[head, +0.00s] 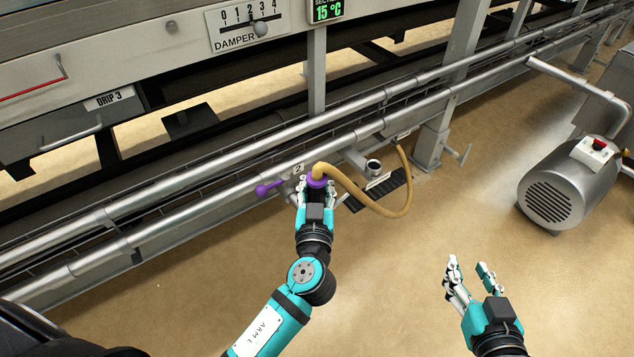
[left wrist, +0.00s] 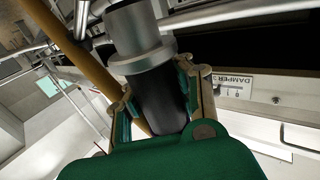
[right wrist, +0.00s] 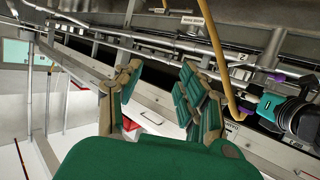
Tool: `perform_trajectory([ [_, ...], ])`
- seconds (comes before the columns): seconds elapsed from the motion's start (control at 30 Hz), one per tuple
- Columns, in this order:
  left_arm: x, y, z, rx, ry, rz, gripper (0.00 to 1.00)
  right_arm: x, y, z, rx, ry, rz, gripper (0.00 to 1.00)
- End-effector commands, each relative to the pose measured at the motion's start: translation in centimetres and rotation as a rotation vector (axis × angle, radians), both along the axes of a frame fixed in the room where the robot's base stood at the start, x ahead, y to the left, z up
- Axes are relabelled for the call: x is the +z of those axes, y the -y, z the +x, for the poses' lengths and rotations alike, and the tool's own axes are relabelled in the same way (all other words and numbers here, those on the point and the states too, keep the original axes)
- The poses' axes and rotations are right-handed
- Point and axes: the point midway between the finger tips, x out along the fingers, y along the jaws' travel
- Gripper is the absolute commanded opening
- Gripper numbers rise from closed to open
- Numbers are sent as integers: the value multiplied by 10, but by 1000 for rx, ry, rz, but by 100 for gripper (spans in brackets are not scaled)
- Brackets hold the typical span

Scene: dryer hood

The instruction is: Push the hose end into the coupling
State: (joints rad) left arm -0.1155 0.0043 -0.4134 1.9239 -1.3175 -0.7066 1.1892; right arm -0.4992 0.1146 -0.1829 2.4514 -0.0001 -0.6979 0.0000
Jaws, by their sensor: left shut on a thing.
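My left gripper (head: 316,190) is shut on the hose end, beside the lower rail. In the left wrist view, the hose end (left wrist: 160,100) is a black sleeve with a silver collar between the fingers. My right gripper (head: 468,268) is open and empty over bare floor.
A purple lever (head: 268,188) sticks out left of my left gripper. A black grate (head: 385,190) lies under the hose loop. Long pipes (head: 200,180) run along the machine. A grey motor (head: 565,190) stands at the right. The floor in front is clear.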

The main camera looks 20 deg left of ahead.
Motion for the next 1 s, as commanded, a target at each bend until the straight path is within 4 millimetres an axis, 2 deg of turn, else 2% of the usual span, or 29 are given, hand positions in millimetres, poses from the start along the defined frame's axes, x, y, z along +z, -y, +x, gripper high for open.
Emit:
perform_trajectory([
  [1.0,-4,0,0,0,2,0,0,24,-7,9,8,139,38,40],
])
